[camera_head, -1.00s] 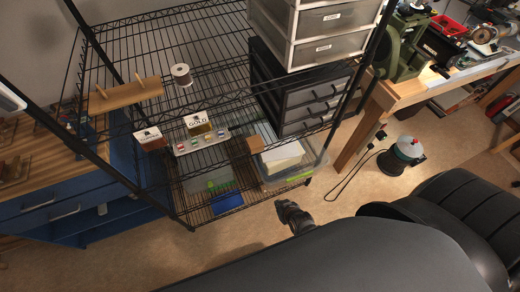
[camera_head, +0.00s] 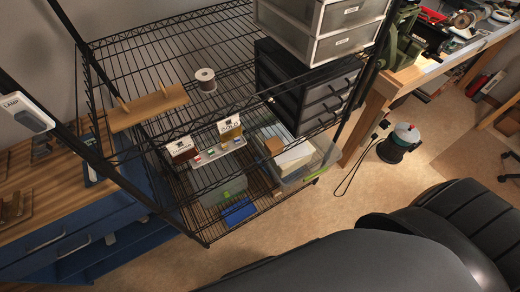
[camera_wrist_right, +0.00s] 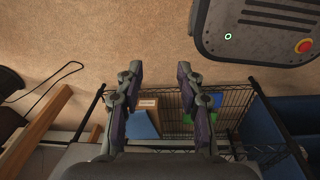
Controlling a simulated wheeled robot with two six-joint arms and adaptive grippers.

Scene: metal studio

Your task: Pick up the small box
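A small brown box (camera_head: 274,146) sits at the left of the clear bin with papers (camera_head: 318,165) low on the wire rack in the head view. In the right wrist view, a small tan piece (camera_wrist_right: 148,103) shows between the fingers, beyond them; I cannot tell whether it is the same box. My right gripper (camera_wrist_right: 158,76) is open and empty, its two fingers wide apart, some way off the rack. My left gripper is not in view.
The wire rack (camera_head: 165,57) also holds a spool (camera_head: 206,80), labelled copper and gold boxes (camera_head: 229,128) and drawer units (camera_head: 305,90). A wooden bench (camera_head: 372,100) stands to the right, a blue cabinet (camera_head: 75,240) to the left.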

